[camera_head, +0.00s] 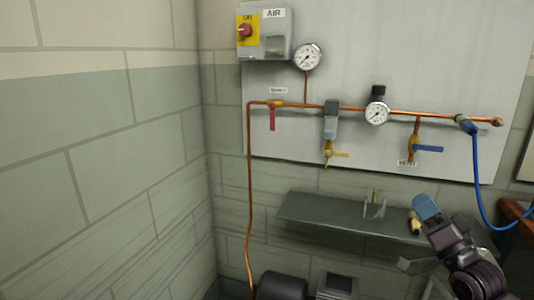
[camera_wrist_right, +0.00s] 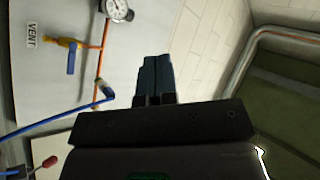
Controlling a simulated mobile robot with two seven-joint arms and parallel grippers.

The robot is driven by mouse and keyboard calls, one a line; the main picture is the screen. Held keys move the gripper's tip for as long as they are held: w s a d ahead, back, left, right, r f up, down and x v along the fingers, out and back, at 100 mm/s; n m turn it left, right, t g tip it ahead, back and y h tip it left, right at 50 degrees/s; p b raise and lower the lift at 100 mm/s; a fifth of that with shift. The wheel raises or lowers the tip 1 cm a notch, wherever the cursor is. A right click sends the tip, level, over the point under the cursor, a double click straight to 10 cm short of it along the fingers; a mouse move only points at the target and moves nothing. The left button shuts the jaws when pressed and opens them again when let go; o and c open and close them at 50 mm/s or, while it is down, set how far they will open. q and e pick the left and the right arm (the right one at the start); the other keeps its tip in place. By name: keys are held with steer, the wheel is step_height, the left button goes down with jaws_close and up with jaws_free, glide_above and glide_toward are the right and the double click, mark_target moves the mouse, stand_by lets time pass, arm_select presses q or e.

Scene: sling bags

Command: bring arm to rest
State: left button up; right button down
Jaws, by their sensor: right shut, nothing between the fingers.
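My right gripper (camera_head: 426,207) comes in at the lower right of the head view, in front of the shelf. Its blue-tipped fingers point up and to the left. In the right wrist view the two dark blue fingers (camera_wrist_right: 154,75) lie side by side with nothing between them. They are shut and touch nothing that I can see. My left gripper shows in neither view.
A grey panel (camera_head: 420,60) on the wall carries a copper pipe (camera_head: 350,108), two gauges, valves and an AIR switch box (camera_head: 264,32). A blue hose (camera_head: 477,180) hangs at right. A metal shelf (camera_head: 330,213) with small parts is below. The left block wall is bare.

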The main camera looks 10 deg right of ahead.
steer(key=s+a+f+n+g, duration=0.2)
steer(key=s+f+n+g, duration=0.3)
steer(key=f, duration=0.7)
steer(key=s+a+f+n+g, duration=0.3)
steer(key=s+f, duration=0.3)
steer(key=f, duration=0.6)
steer(key=s+a+f+n+g+h, duration=0.1)
steer(key=s+a+f+n+g, duration=0.15)
steer(key=s+f, duration=0.5)
steer(key=s+a+f+n+g+h, duration=0.15)
steer(key=s+f+g, duration=0.3)
steer(key=s, duration=0.65)
steer(key=w+a+f+m+t, duration=0.1)
steer(key=w+a+m+t, duration=0.1)
steer(key=a+m, duration=0.35)
arm_select(q)
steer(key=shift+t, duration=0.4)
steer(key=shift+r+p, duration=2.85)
steer(key=shift+p, duration=0.6)
arm_select(e)
steer(key=shift+n, duration=0.55)
steer(key=shift+a+r, duration=0.3)
steer(key=shift+r, duration=0.65)
steer(key=shift+a+r, duration=0.3)
steer(key=shift+r, duration=0.65)
steer(key=shift+a+r, duration=0.3)
steer(key=shift+r, duration=0.65)
